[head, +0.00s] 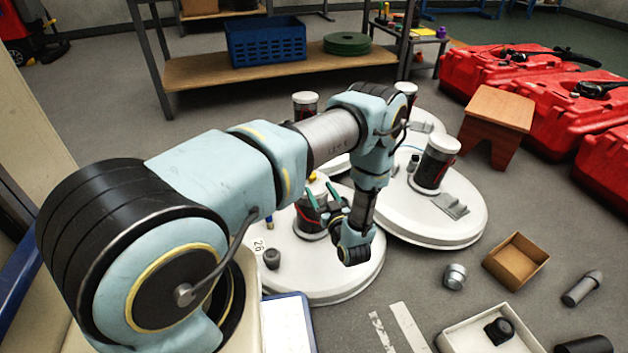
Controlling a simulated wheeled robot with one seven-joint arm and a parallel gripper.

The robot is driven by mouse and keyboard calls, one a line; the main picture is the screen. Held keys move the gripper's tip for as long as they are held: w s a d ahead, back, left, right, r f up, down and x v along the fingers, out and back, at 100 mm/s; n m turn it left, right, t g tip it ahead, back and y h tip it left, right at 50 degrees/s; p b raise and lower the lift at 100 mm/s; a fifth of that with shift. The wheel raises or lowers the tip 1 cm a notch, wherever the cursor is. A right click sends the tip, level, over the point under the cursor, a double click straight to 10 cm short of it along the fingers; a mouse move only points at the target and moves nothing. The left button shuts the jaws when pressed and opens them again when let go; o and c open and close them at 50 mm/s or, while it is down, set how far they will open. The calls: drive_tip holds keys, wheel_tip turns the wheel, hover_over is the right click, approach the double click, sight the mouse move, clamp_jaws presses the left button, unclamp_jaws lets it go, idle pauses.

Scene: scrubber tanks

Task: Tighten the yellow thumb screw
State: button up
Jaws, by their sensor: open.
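Tank 26, a round white disc (338,285), lies on the floor in front of me, partly behind my arm. A dark cylinder with a red band (309,222) stands on it. A small yellow part (313,177) shows at the top of this cylinder, mostly hidden; I cannot tell whether it is the thumb screw. A small blue-and-yellow piece (269,222) stands left of the cylinder, and a black knob (271,259) sits near the 26 label. My gripper (318,196) is open, its teal fingers at the upper part of the cylinder. I cannot tell whether they touch it.
Another white disc (455,225) with a white-capped cylinder (436,163) lies to the right. A wooden stool (497,112), red tanks (545,85), a cardboard box (516,262), a metal part (455,276) and a white tray (465,335) are further right. A shelf (200,72) stands behind.

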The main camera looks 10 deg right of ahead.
drive_tip(key=w, duration=0.2)
drive_tip(key=w+a, duration=0.1)
drive_tip(key=w, duration=0.1)
drive_tip(key=w+b, duration=0.1)
drive_tip(key=w, duration=0.2)
drive_tip(key=shift+w+a, duration=0.1)
drive_tip(key=shift+a, duration=0.05)
drive_tip(key=shift+c, duration=0.3)
clamp_jaws()
